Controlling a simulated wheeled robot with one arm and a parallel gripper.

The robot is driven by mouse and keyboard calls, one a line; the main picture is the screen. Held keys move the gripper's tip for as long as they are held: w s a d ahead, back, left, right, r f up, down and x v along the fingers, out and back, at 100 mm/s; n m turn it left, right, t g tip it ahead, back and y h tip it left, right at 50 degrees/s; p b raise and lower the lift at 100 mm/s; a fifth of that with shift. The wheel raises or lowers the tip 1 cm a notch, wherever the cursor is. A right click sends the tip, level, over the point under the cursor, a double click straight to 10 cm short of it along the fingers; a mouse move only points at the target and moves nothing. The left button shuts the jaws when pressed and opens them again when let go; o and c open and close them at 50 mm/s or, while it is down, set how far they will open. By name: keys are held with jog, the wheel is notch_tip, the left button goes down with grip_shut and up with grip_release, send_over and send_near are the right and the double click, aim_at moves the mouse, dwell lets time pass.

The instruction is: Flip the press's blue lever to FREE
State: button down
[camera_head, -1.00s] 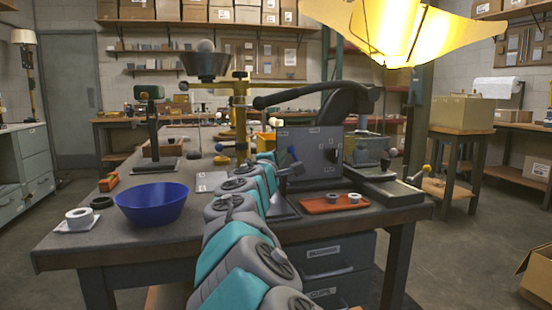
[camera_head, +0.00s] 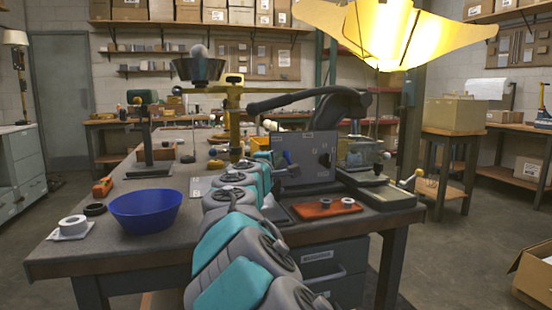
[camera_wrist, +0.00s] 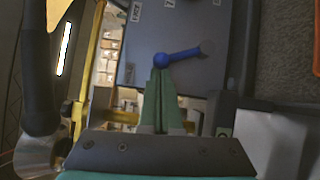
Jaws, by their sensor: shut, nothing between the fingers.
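The press's grey panel (camera_head: 308,158) stands on the workbench in the head view, and it fills the upper middle of the wrist view (camera_wrist: 195,85). The blue lever (camera_wrist: 182,55) shows in the wrist view, with its round knob at the left and its arm running right to a dark pivot. In the head view the lever (camera_head: 287,157) is small and partly hidden by my arm. My gripper (camera_wrist: 160,78) is shut and empty, its green fingertips right at the knob. I cannot tell whether they touch. The panel labels are too small to read.
A blue bowl (camera_head: 146,211) and a white roll on a pad (camera_head: 72,227) are on the bench at left. A red-brown tray (camera_head: 325,208) with rings lies in front of the press. A yellow lamp shade (camera_head: 385,35) hangs above. A yellow post (camera_head: 236,115) stands behind my arm.

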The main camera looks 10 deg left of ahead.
jog(key=shift+w+d+r+m+g+p, duration=0.2)
jog(key=shift+d+r+m+g+p, duration=0.3)
jog(key=shift+d+r+m+p, duration=0.2)
jog(key=shift+w+d+r, duration=0.25)
jog(key=shift+w+d, duration=0.05)
jog(key=shift+d, duration=0.3)
jog(key=shift+w+d+r, duration=0.25)
jog(key=shift+w+d, duration=0.05)
jog(key=shift+d, duration=0.25)
jog(key=shift+w+d+r, duration=0.1)
jog(key=shift+w+d, duration=0.2)
jog(key=shift+d, duration=0.3)
jog(key=shift+w+d, duration=0.25)
jog(key=shift+d, duration=0.35)
jog(key=shift+d, duration=0.1)
jog(key=r+p, duration=0.1)
jog(key=s+a+r+p, duration=0.1)
jog(key=s+a+r, duration=0.1)
jog(key=shift+a+r+p, duration=0.2)
jog(key=shift+r+p, duration=0.1)
jog(key=shift+p, duration=0.1)
jog(key=s+r+b, duration=0.1)
jog(key=s+r, duration=0.2)
jog(key=s, duration=0.6)
